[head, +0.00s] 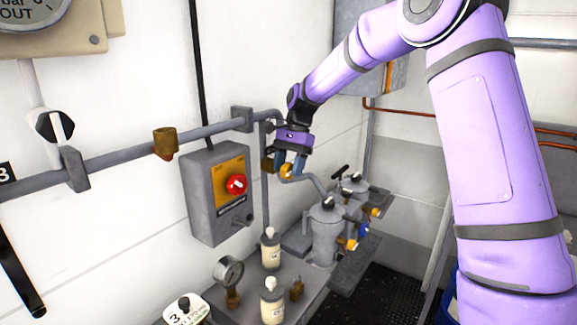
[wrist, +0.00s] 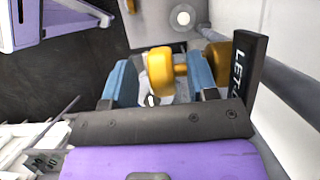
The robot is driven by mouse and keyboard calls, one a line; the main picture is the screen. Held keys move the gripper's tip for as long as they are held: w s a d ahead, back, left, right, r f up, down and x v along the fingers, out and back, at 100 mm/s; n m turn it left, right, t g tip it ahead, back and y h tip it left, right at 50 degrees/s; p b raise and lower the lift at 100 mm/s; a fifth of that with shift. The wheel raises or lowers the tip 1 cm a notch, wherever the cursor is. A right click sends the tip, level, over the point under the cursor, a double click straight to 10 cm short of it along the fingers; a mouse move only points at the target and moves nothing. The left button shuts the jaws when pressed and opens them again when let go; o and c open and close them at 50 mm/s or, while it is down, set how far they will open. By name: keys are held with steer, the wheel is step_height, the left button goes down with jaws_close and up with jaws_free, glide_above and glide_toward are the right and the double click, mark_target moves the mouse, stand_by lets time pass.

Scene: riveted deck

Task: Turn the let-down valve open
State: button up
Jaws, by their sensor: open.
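The let-down valve shows in the wrist view as a yellow-brass knob (wrist: 160,70) on a short stem. A brass body (wrist: 216,62) sits to its right, partly behind the right finger. A black tag (wrist: 247,66) lettered "LET" stands beside it, the rest of its lettering cut off. My gripper (wrist: 160,88) is open, with one blue finger on each side of the knob; I cannot tell whether either touches it. In the head view my gripper (head: 291,164) is at the pipe by the wall, with the knob (head: 287,171) at its fingertips.
A grey control box (head: 217,195) with a red knob hangs left of my gripper. A grey pipe (head: 110,150) runs along the wall.

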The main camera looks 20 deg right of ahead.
steer(key=shift+c, duration=0.2)
steer(key=c, duration=0.9)
